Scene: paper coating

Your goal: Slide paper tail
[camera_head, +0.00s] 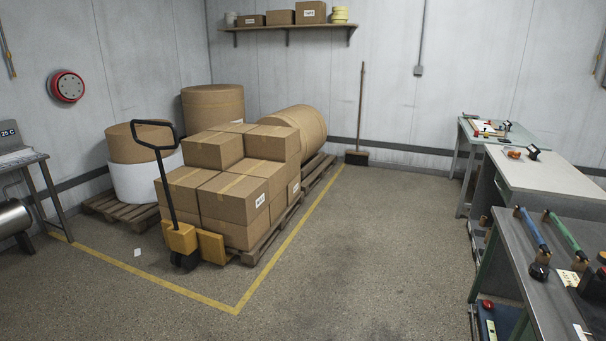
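No paper tail can be made out in this view. Large brown rolls, which look like paper, stand at the back left: one upright roll (213,107) by the wall, one brown roll (135,146) above a white cylinder (146,181) on a pallet, and one lying roll (302,126) behind the stacked boxes. A small white scrap (137,253) lies on the floor. My gripper and arm are not in view.
A yellow pallet jack (181,238) stands before stacked cartons (232,197) on a pallet, inside a yellow floor line (279,253). Benches with tools (552,176) line the right side. A broom (357,157) leans on the back wall. The middle floor is clear.

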